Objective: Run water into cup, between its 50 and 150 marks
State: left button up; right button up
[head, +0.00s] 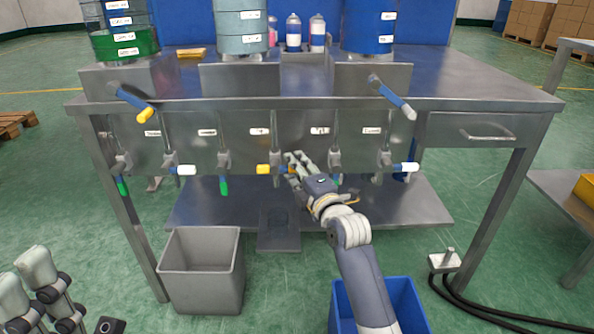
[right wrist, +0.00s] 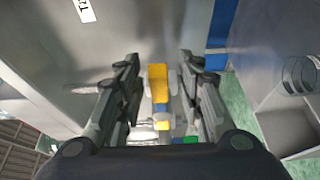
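A clear cup (right wrist: 298,75) shows in the right wrist view, with ring lines on it; I cannot read its marks or see water in it. In the head view its faint round outline (head: 279,218) is on the dark stand (head: 278,242) under the bench. A yellow tap handle (head: 263,169) points left from the middle of the front panel; it also shows in the right wrist view (right wrist: 157,82). My right gripper (head: 293,165) is open, with the yellow handle between its spread fingers and gaps on both sides. My left gripper (head: 22,284) is open and empty at lower left.
Other taps line the panel, with white (head: 186,169) and green (head: 224,186) handles. Drums stand on the bench (head: 440,75). A grey bin (head: 203,270) stands left of the stand, and a blue bin (head: 408,305) is beneath my right arm. Cables lie at right.

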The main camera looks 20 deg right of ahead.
grip_shut()
jog(key=shift+a+f+m+t+p, duration=0.15)
jog(key=shift+f+m+t+p, duration=0.35)
jog(key=shift+m, duration=0.75)
jog(key=shift+a+f+m+t+p, duration=0.1)
jog(key=shift+f+m+t+p, duration=0.4)
jog(key=shift+m, duration=0.75)
jog(key=shift+f, duration=0.1)
grip_release()
